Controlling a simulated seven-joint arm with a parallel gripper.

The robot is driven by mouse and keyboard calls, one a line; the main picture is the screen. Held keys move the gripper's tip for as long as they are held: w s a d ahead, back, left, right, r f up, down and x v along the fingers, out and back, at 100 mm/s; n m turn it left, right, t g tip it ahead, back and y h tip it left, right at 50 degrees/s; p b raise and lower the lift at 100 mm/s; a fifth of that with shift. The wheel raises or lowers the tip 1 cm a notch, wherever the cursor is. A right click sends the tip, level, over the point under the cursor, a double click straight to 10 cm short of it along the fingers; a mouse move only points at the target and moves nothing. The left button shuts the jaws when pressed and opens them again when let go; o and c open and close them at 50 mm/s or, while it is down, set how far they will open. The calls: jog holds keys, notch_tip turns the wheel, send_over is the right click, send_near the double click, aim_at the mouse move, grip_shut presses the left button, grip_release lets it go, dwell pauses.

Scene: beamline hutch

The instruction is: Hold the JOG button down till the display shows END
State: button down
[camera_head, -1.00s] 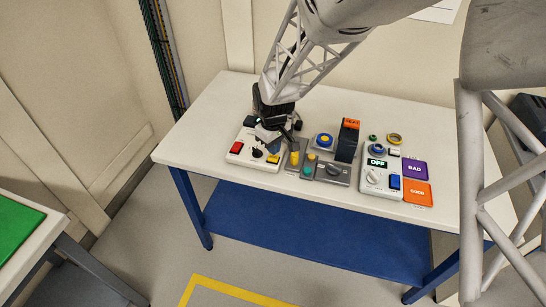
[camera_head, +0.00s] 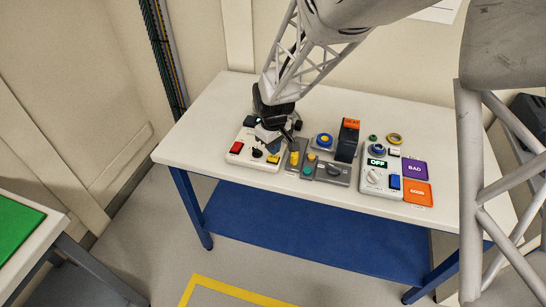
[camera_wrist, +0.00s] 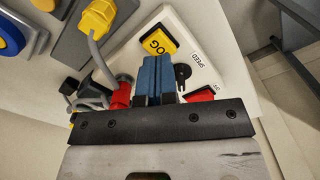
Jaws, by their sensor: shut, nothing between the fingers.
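The yellow JOG button (camera_wrist: 160,40) sits on a white control box (camera_wrist: 205,45); its lettering is upside down in the wrist view. The button also shows in the head view (camera_head: 273,158), at the box's front right. My gripper (camera_wrist: 156,62) has its two blue fingers shut together, empty, with the tips at the button's near edge. I cannot tell whether they touch or press it. In the head view my gripper (camera_head: 273,148) points down over the box, just behind the button. A dark display (camera_head: 249,121) at the back of the box is partly hidden; its text cannot be read.
The box also has a red button (camera_head: 237,147) and a black knob (camera_head: 257,153). Close to its right stands a yellow-topped item (camera_head: 294,158) on a grey base. Farther right, another white box has a display (camera_head: 377,162) reading OFF. The table's front left is clear.

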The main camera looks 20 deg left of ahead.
aim_at(275, 158)
jog(key=shift+f, duration=1.35)
dwell(2.8)
jog(key=shift+r, duration=0.1)
dwell(0.5)
jog(key=shift+r, duration=3.45)
jog(key=shift+d, duration=0.1)
jog(key=shift+d+r, duration=0.25)
jog(key=s+d+r+m+t, duration=0.1)
jog(key=s+d+r+m, duration=0.25)
jog(key=d+r, duration=0.5)
jog(key=s+d+r+m, duration=0.2)
jog(key=s+d+r, duration=0.25)
jog(key=d, duration=0.75)
jog(key=s+d+r+m, duration=0.2)
jog(key=s+d+m, duration=0.1)
jog(key=s+d, duration=0.5)
jog(key=s+d+r+m+t, duration=0.1)
jog(key=s+d+r+m, duration=0.1)
jog(key=s+d, duration=0.6)
jog(key=shift+s+r+m+t, duration=0.35)
jog(key=shift+s+m, duration=0.5)
jog(key=shift+s, duration=0.15)
